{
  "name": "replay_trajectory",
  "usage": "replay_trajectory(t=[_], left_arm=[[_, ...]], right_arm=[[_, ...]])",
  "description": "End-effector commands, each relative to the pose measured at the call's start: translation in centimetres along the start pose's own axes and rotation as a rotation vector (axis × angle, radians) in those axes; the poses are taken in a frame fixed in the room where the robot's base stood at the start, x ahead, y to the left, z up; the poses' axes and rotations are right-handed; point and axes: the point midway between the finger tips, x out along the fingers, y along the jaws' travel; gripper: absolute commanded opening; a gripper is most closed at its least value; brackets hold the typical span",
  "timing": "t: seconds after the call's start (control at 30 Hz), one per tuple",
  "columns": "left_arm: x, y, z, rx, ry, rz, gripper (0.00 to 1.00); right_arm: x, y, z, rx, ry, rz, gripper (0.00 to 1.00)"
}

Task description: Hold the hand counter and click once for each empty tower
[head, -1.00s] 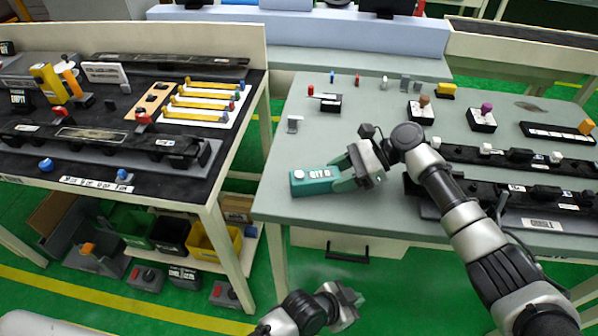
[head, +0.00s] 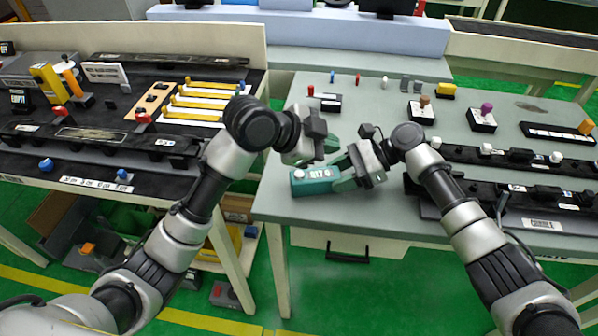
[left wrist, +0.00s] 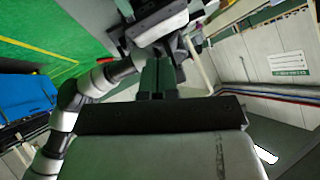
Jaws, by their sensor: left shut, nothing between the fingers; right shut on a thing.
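The teal hand counter (head: 312,181) is near the front left edge of the grey-green table, with a pale button on its left end. Its display seems to read QTY and a figure like 0, too small to be sure. My right gripper (head: 345,177) is shut on the counter's right end. My left gripper (head: 326,149) is shut and empty, just above and behind the counter, apart from it. Its closed green fingers also show in the left wrist view (left wrist: 157,78); I cannot make out the counter there. I cannot tell which things are towers or which are empty.
The left table (head: 232,190) holds yellow bars (head: 200,104), an upright yellow block (head: 44,85) and dark rails. Knobbed blocks (head: 482,118) and black rails (head: 512,205) fill the right table's right side. Its middle is clearer.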

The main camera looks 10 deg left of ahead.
Motion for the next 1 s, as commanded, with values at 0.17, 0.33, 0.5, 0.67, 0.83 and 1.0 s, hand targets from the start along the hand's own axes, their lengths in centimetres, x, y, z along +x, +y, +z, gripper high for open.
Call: replay_trajectory(t=[0.17,0.33,0.5,0.67,0.83,1.0], left_arm=[[-4.0,-2.1,0.9,0.183,-0.127,0.030,0.00],[-5.4,-2.7,1.3,0.244,-0.172,0.050,0.00],[-5.5,-2.7,1.3,0.248,-0.175,0.052,0.00],[-5.4,-2.6,1.4,0.246,-0.174,0.052,0.00],[-4.8,-2.3,2.0,0.243,-0.173,0.054,0.00],[-3.6,-1.4,3.6,0.241,-0.174,0.056,0.00]], right_arm=[[0.0,0.0,0.0,0.001,0.000,0.001,0.33],[0.0,0.0,0.0,0.000,0.001,0.001,0.33],[0.0,0.0,0.0,0.001,0.001,0.001,0.33],[0.0,0.0,0.0,0.001,0.001,0.001,0.33],[0.0,0.0,-0.1,0.001,0.001,0.001,0.33],[0.0,0.0,0.0,0.001,0.001,0.001,0.33]])
